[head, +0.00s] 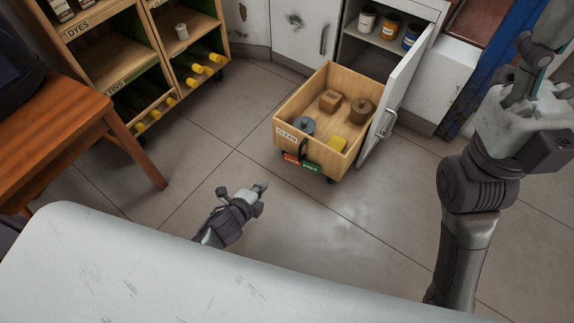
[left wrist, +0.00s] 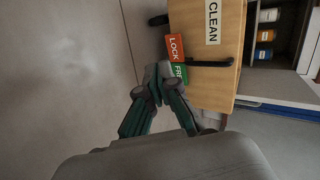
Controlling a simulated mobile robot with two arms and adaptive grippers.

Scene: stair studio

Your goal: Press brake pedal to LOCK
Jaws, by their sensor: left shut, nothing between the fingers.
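The wooden cart marked CLEAN (head: 336,87) stands on the floor in front of the open cabinet. At the foot of its front are a red LOCK pedal (head: 291,157) and a green FREE pedal (head: 310,168). In the left wrist view the LOCK pedal (left wrist: 174,47) lies just beyond my fingertips, and the FREE pedal (left wrist: 180,73) is partly hidden by them. My left gripper (head: 263,187) is shut and empty, low in front of the cart; its closed tips also show in the left wrist view (left wrist: 158,76). Contact cannot be told. My right gripper (head: 520,85) is raised at the right, away from the cart.
The cart holds a grey disc, a yellow block and wooden pieces. An open white cabinet door (head: 396,95) stands close to its right side. A shelf of dyes (head: 100,60) and a wooden table (head: 60,130) are at the left. The floor before the cart is clear.

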